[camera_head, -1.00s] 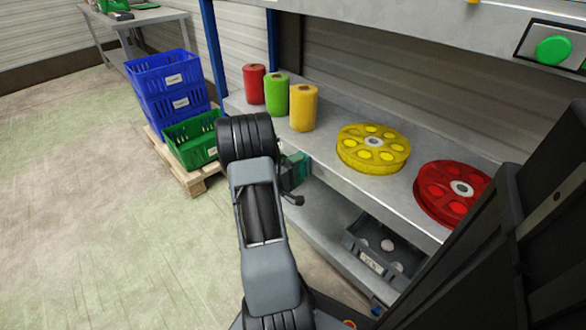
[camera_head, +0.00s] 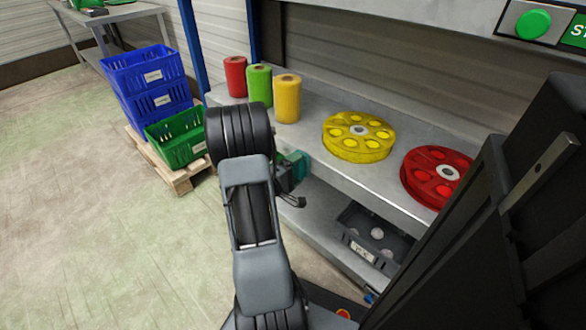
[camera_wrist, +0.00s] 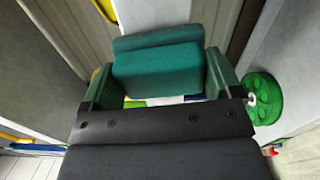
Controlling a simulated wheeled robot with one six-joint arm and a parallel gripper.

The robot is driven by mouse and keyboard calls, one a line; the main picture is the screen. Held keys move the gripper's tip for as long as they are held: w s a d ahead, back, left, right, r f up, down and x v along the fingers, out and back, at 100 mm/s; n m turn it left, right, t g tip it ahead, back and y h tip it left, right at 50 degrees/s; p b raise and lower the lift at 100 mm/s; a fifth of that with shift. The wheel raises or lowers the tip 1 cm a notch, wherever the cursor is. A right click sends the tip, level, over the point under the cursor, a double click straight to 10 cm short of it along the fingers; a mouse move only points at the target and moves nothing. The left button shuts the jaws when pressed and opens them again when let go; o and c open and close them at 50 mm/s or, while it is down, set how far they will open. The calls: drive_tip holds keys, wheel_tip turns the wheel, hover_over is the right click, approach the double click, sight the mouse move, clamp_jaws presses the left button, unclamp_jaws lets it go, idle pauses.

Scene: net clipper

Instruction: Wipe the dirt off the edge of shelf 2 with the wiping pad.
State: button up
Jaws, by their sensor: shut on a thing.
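My gripper (camera_wrist: 160,85) is shut on the teal wiping pad (camera_wrist: 160,72), held between its green fingers. In the head view a bit of the teal pad (camera_head: 299,162) shows past my dark wrist, close to the front edge of the metal shelf (camera_head: 345,187) that bears the spools. I cannot tell whether the pad touches that edge. A lower shelf (camera_head: 322,236) runs below it. No shelf number and no dirt can be made out; my arm hides part of the edge.
On the upper shelf stand a red roll (camera_head: 235,77), a green roll (camera_head: 259,86), a yellow roll (camera_head: 287,99), a yellow wheel (camera_head: 358,137) and a red wheel (camera_head: 437,177). A grey crate (camera_head: 362,249) sits below. Blue crates (camera_head: 150,82) and a green crate (camera_head: 177,140) stand on a pallet (camera_head: 186,179). Left floor is clear.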

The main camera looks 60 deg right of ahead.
drive_tip(key=shift+s, duration=0.15)
drive_tip(key=shift+s+a+b, duration=0.25)
drive_tip(key=shift+s+b, duration=0.15)
drive_tip(key=shift+s, duration=0.4)
drive_tip(key=shift+s+a+b, duration=0.2)
drive_tip(key=shift+s+b, duration=0.15)
drive_tip(key=shift+s, duration=0.4)
drive_tip(key=shift+w, duration=0.1)
drive_tip(key=shift+w+d+b, duration=0.25)
drive_tip(key=shift+w+b, duration=0.1)
drive_tip(key=shift+w, duration=0.5)
drive_tip(key=shift+w+d+b, duration=0.2)
drive_tip(key=shift+w+b, duration=0.1)
drive_tip(key=shift+w, duration=0.55)
drive_tip(key=shift+w+d+b, duration=0.5)
drive_tip(key=shift+w, duration=0.85)
drive_tip(key=shift+w+d+b, duration=0.45)
drive_tip(key=shift+w, duration=0.9)
drive_tip(key=shift+w+d+b, duration=0.5)
drive_tip(key=shift+w, duration=0.85)
drive_tip(key=shift+w+d, duration=0.35)
drive_tip(key=shift+w, duration=0.45)
drive_tip(key=shift+r, duration=0.1)
